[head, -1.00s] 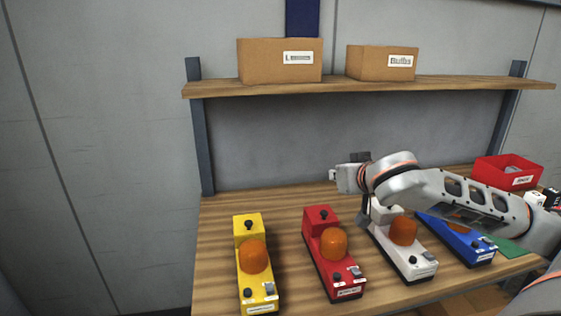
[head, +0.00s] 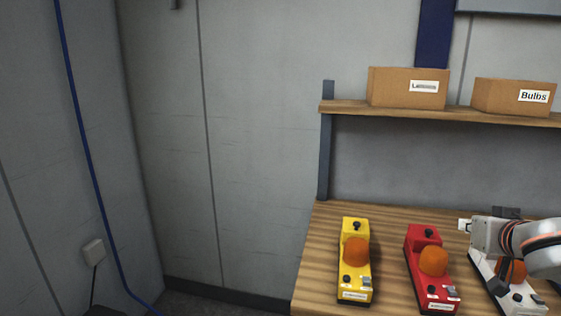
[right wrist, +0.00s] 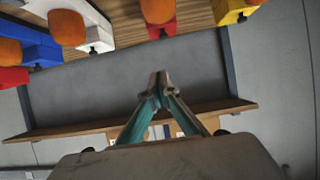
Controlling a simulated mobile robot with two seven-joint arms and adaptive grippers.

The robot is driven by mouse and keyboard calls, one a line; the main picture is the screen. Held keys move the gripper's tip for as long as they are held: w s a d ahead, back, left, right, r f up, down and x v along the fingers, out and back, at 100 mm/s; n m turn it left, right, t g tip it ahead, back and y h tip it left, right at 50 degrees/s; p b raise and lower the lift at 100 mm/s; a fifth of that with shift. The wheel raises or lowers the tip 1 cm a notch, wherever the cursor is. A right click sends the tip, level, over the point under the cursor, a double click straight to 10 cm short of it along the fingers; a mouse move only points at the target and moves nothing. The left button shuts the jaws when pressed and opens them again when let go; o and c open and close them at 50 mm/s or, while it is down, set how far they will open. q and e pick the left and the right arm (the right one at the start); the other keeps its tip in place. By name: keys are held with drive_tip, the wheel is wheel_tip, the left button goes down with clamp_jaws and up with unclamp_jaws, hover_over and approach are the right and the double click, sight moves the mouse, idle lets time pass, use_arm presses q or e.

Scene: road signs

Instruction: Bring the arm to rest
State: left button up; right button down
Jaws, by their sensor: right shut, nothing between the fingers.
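My right arm comes in from the right edge of the head view, and its wrist hangs over the white unit. My right gripper (right wrist: 158,86) shows clearly in the right wrist view, where its fingertips meet with nothing between them. In the head view its fingertips are hard to make out behind the wrist. The gripper touches nothing that I can see. My left gripper is not in view.
A yellow unit (head: 355,278), a red unit (head: 420,240) and a white unit (head: 534,304), each with an orange dome, stand on the wooden bench (head: 318,255). Above is a shelf (head: 350,107) with two cardboard boxes (head: 395,90). The floor to the left is clear.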

drive_tip(key=s+a+f+n+y, duration=0.1)
drive_tip(key=s+a+f+n, duration=0.2)
drive_tip(key=a+f, duration=0.4)
drive_tip(key=s+a+f+n+y, duration=0.1)
drive_tip(key=s+a+f+n, duration=0.3)
drive_tip(key=f, duration=0.5)
drive_tip(key=s+d+f+n+g+h, duration=0.1)
drive_tip(key=s+d+f+g+h, duration=0.15)
drive_tip(key=s+f, duration=0.55)
drive_tip(key=s+d+f+n+g+h, duration=0.1)
drive_tip(key=s+f+n+g, duration=0.15)
drive_tip(key=s+f, duration=0.6)
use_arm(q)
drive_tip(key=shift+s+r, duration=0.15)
use_arm(e)
drive_tip(key=a+f+m+t+y, duration=0.3)
drive_tip(key=a+f+y, duration=0.4)
drive_tip(key=a+f, duration=0.5)
drive_tip(key=a, duration=0.4)
drive_tip(key=shift+w+y, duration=0.25)
drive_tip(key=shift+y, duration=0.1)
